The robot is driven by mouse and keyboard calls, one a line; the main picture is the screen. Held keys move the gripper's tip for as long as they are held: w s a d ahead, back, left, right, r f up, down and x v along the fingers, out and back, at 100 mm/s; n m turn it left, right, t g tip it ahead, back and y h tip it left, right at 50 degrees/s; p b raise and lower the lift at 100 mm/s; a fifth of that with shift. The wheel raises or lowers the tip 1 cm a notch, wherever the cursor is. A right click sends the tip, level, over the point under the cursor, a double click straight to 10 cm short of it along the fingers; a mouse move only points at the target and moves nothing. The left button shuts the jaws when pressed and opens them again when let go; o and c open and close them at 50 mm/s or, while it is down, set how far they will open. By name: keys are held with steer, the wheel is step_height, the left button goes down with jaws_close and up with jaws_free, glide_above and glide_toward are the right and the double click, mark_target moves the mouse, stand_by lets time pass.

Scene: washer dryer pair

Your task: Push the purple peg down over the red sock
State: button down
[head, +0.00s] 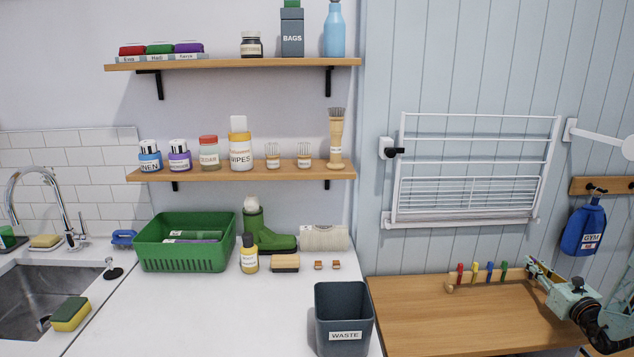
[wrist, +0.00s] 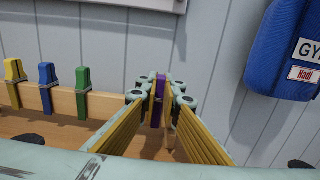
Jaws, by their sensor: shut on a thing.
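My gripper is shut on the purple peg (wrist: 158,90), which stands upright between the fingertips in the wrist view. I cannot tell whether its lower end still touches the wooden peg rail (wrist: 103,104) behind the fingers. In the head view my gripper (head: 535,270) is at the right end of the row of pegs, above the back of the wooden worktop (head: 440,325); the purple peg is not discernible there. I cannot make out a red sock in either view.
A red peg (head: 460,273), yellow peg (head: 475,271), blue peg (head: 489,271) and green peg (head: 503,270) stand left of my gripper. A blue GYM bag (head: 584,228) hangs at right. A white drying rack (head: 475,170) is on the wall above. The worktop's front is clear.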

steer(key=shift+r+p, duration=0.8)
steer(key=shift+r, duration=2.45)
stand_by(1.3)
steer(key=shift+s+a, duration=0.1)
